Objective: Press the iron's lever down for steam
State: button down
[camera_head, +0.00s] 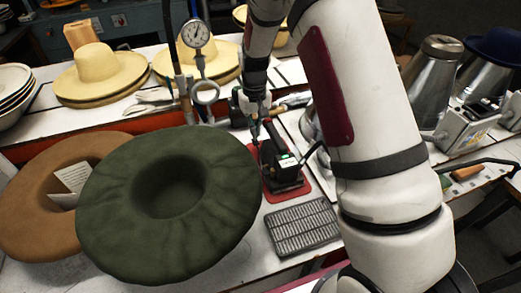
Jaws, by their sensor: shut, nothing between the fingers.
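The iron (279,161) is dark with a small pale label and stands on a red mat (300,194) in the middle of the view. Its lever is too small and dark to make out clearly. My gripper (256,138) points down at the iron's upper left side, close to it. It is shut with nothing in it. Whether its tips touch the iron cannot be told. My white arm covers the area to the right of the iron.
A green felt hat (110,190) lies left of the iron, overlapping a brown hat (35,215). A grey metal grate (302,228) lies in front. A pressure gauge (195,34) on a pipe stands behind. Straw hats (95,68) and metal cones (433,80) stand farther back.

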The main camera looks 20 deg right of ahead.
jog(key=shift+r+p, duration=0.6)
jog(key=shift+r, duration=2.1)
jog(key=s+r+t, duration=0.1)
jog(key=s+r, duration=0.6)
jog(key=r, duration=0.3)
jog(key=s+r+t, duration=0.1)
jog(key=s+r, duration=0.6)
jog(key=r, duration=0.2)
jog(key=s+r+t, duration=0.1)
jog(key=s+r, duration=0.1)
jog(key=s, duration=0.7)
jog(key=s+r+t, duration=0.1)
jog(key=s+t, duration=0.1)
jog(key=s, duration=0.8)
jog(key=shift+s+r, duration=0.15)
jog(key=shift+r, duration=0.25)
